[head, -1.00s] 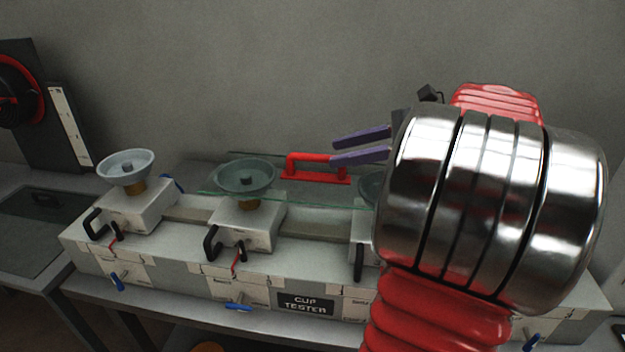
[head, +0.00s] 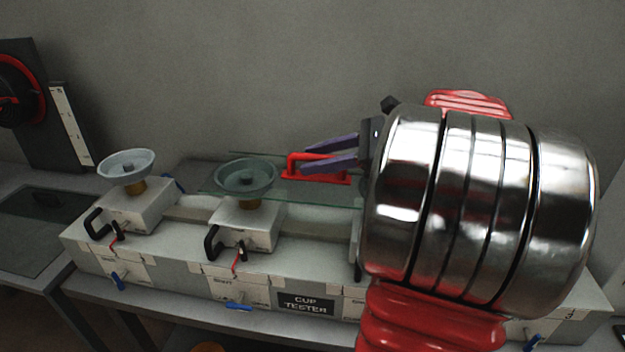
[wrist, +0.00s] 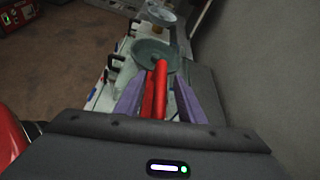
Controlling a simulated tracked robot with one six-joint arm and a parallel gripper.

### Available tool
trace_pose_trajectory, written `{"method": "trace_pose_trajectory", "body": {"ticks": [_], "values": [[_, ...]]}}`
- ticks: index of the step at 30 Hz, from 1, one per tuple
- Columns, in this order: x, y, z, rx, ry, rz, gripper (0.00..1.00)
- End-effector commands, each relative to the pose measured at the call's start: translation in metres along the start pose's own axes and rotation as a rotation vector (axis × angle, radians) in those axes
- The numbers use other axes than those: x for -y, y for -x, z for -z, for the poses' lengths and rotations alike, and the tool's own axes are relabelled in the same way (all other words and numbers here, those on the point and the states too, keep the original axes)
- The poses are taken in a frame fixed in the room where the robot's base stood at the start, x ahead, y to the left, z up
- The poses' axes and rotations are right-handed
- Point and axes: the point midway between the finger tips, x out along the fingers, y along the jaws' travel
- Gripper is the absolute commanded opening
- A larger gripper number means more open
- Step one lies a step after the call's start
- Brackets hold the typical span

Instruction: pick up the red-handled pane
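The pane (head: 320,193) is a clear glass sheet lying flat above the cup tester, with a red bar handle (head: 296,164) on top. My gripper (head: 304,158) has purple fingers and is open. In the head view its fingers reach left over the red handle. In the wrist view the red handle (wrist: 160,88) runs lengthwise between the two purple fingers (wrist: 158,100), with a gap visible on each side. My wrist hides the right part of the pane in the head view.
The cup tester (head: 190,262) is a long light bench unit with bowls, black handles and blue levers. One bowl (head: 246,176) shows through the pane, another (head: 126,165) stands left. A grey wall (head: 270,70) is close behind.

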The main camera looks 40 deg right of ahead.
Motion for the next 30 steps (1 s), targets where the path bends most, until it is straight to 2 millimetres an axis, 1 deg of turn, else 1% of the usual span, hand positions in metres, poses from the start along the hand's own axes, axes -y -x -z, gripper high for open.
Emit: {"method": "trace_pose_trajectory", "body": {"ticks": [17, 30], "values": [[0.0002, -0.0012, 0.0001, 0.000, 0.000, 0.001, 0.35], [0.0002, -0.0012, 0.0002, 0.000, 0.000, 0.001, 0.04]]}}
